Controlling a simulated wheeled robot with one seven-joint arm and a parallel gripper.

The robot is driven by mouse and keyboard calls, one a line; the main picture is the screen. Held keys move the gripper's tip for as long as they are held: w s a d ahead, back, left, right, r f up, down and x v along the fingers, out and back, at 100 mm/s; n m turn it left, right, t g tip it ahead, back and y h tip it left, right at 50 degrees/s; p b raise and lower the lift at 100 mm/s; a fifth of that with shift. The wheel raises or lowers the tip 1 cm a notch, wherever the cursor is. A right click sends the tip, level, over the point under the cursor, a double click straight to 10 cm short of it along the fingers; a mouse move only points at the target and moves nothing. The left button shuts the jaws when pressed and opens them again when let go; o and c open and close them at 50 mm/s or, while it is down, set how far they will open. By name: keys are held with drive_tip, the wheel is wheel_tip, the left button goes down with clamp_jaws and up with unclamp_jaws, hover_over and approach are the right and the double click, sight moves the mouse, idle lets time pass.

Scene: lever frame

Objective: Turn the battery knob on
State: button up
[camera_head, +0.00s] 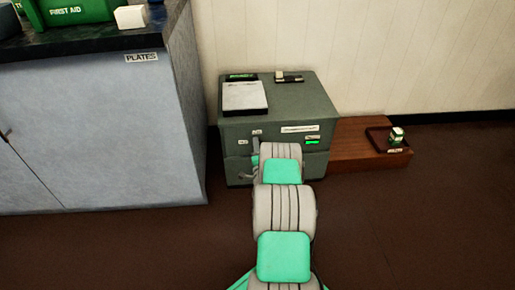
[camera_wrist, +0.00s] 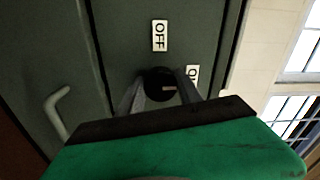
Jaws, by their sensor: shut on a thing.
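The battery knob (camera_wrist: 158,76) is round and black, on the dark grey-green cabinet front (camera_wrist: 125,40) in the wrist view. My gripper (camera_wrist: 160,95) is shut on it, with one finger on each side. A short pale mark on the knob points right in that view, roughly toward the side of the partly covered ON label (camera_wrist: 193,75). The OFF label (camera_wrist: 160,36) is above the knob. A small green patch (camera_head: 312,142) shows on the cabinet's right front.
A curved grey handle (camera_wrist: 58,112) sticks out left of the knob in the wrist view. A blue-grey counter (camera_head: 100,130) stands left of the cabinet. A low wooden platform (camera_head: 350,148) with a small tray is on the right. The floor at right is clear.

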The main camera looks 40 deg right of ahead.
drive_tip(key=shift+r+m, duration=0.1)
drive_tip(key=shift+m, duration=0.4)
drive_tip(key=o, duration=1.4)
drive_tip(key=shift+c, duration=0.2)
drive_tip(key=p+v, duration=0.1)
drive_tip(key=v, duration=0.6)
drive_tip(key=shift+s+a, duration=0.2)
drive_tip(key=shift+s, duration=0.1)
drive_tip(key=shift+s, duration=0.1)
